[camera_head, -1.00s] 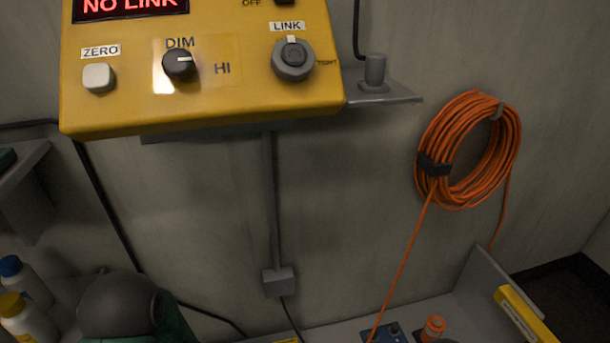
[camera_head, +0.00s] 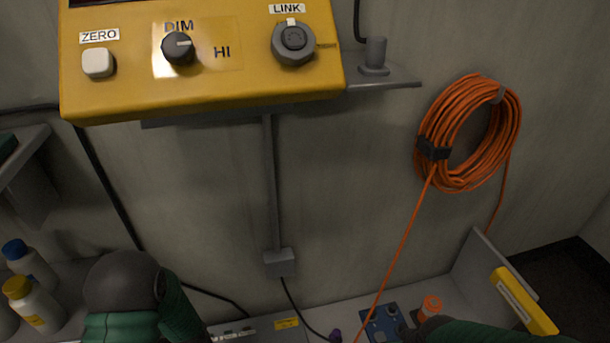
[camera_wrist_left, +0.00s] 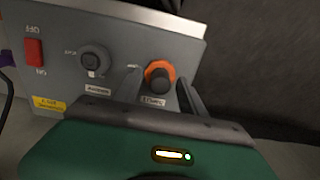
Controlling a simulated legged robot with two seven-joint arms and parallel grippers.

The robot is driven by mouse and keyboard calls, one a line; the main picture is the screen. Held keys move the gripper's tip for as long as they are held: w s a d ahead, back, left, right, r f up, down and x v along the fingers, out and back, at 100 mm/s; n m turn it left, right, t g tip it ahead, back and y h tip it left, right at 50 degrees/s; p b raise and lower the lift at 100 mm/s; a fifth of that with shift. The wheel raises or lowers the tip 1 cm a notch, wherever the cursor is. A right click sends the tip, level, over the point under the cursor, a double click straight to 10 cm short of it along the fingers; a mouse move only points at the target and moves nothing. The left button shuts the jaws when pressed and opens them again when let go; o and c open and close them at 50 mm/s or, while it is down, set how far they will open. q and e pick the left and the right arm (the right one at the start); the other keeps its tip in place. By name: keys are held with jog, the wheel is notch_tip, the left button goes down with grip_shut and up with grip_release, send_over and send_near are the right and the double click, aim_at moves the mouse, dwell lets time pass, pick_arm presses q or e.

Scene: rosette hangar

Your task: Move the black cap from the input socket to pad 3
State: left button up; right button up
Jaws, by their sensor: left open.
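The head view shows my left arm at the lower left, but neither gripper. I cannot make out pad 3.
The box also has a red switch (camera_wrist_left: 34,53) and a grey connector (camera_wrist_left: 93,61). In the head view a yellow panel (camera_head: 120,95) and an orange cable coil (camera_head: 437,115) are on the wall. Bottles (camera_head: 35,307) and a blue board (camera_head: 383,322) are below.

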pick_arm(q)
grip_shut()
dwell(1.4)
jog(key=shift+r+p, duration=3)
jog(key=shift+p, duration=0.35)
